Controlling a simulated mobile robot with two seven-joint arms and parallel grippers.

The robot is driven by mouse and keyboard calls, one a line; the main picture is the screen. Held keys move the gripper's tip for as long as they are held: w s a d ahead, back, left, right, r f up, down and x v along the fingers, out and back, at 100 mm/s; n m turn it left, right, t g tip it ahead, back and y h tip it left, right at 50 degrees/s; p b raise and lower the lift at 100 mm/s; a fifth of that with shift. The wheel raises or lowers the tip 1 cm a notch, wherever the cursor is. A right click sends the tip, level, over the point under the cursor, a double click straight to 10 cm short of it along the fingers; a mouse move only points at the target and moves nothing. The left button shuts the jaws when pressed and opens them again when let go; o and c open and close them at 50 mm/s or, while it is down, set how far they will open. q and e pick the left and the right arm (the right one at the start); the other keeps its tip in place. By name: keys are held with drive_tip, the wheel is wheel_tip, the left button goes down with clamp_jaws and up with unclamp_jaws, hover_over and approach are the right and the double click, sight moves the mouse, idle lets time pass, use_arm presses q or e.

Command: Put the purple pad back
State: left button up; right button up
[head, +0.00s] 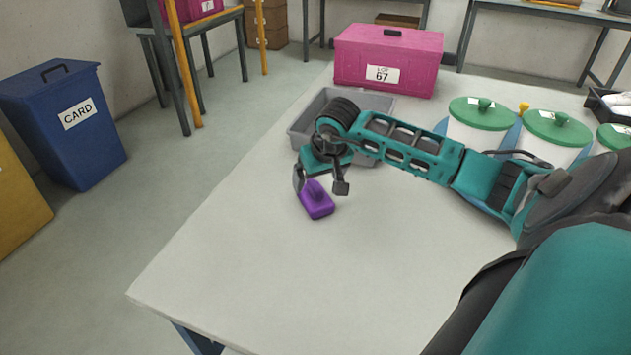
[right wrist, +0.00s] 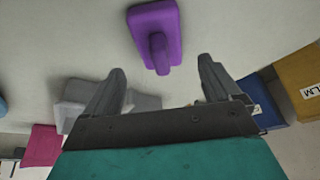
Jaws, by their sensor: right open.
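The purple pad (head: 317,205) lies on the white table, with its handle facing up. It also shows in the right wrist view (right wrist: 165,15), just beyond and between the fingertips. My right gripper (head: 320,187) is at the pad, its fingers spread to either side of it in the head view. In the right wrist view the gripper (right wrist: 160,68) is open, with nothing between its fingers, and the pad's handle points toward the gap. I cannot tell whether the fingers touch the pad. My left gripper is not in view.
A grey tray (head: 305,128) stands behind my right gripper, partly hidden by it. A pink box (head: 350,62) labelled 67 stands at the back. Several green-lidded tubs (head: 478,110) stand at the right. The table's front-left part (head: 230,270) is clear.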

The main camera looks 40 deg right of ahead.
use_arm(q)
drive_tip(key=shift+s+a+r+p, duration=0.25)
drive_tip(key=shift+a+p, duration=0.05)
drive_tip(key=shift+p, duration=0.35)
use_arm(e)
drive_tip(key=d+v, duration=0.1)
drive_tip(key=v, duration=0.6)
drive_tip(key=shift+a+r, duration=0.3)
drive_tip(key=shift+a, duration=0.25)
drive_tip(key=shift+s, duration=0.1)
